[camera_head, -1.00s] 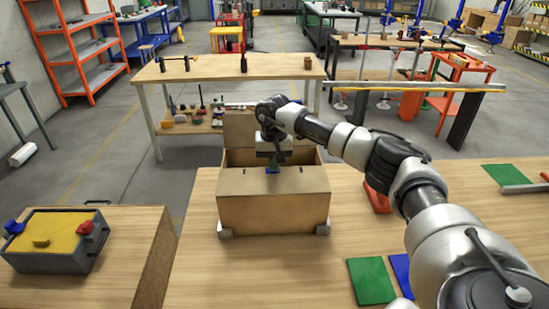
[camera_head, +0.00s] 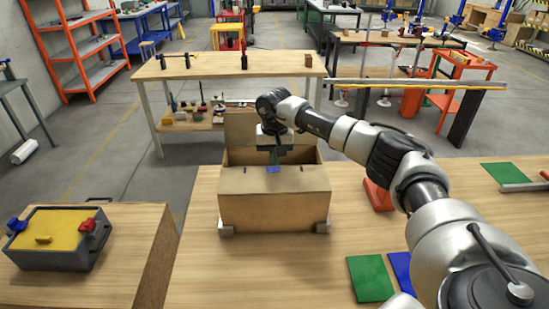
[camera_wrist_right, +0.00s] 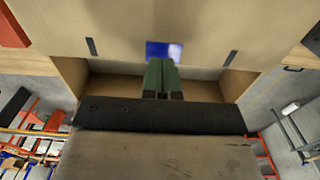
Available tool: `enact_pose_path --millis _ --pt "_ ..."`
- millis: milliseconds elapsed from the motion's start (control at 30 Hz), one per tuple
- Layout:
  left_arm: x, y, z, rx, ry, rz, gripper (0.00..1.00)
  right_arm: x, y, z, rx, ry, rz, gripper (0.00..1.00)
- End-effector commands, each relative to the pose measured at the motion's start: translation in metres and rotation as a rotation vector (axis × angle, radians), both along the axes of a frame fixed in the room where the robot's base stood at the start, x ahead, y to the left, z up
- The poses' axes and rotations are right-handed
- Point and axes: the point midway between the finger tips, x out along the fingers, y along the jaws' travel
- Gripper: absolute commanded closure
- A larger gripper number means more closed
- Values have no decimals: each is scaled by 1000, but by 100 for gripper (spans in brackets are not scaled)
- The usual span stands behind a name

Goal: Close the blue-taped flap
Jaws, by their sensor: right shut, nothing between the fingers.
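A brown cardboard box (camera_head: 272,211) stands on the wooden table. Its near flap (camera_head: 240,181), with a blue tape patch (camera_head: 273,169) at its far edge, lies roughly flat over the near part of the opening. The wrist view also shows the blue tape (camera_wrist_right: 165,50), just beyond my fingertips. The far flap (camera_head: 239,126) stands up. My right gripper (camera_head: 274,161) is shut and empty, pointing down over the opening just behind the taped edge. Its green fingers (camera_wrist_right: 160,78) show in the wrist view; contact with the flap is unclear. My left gripper is out of view.
Metal corner blocks (camera_head: 226,231) sit at the box's front base. A grey tray with a yellow top (camera_head: 52,232) is at the left. Green (camera_head: 370,279) and blue (camera_head: 402,272) plates and a red part (camera_head: 376,194) lie to the right.

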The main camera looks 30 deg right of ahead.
Motion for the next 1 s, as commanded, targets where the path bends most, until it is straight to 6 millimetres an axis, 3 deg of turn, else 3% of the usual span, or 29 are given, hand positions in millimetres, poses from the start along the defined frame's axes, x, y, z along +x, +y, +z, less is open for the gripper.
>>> enact_pose_path --millis 167,600,1000 --pt "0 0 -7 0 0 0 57 1 0 17 0 -5 1 100" --pt "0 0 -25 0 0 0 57 -2 1 96 1 -3 0 100" --pt "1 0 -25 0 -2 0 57 -2 1 106 0 0 0 100"
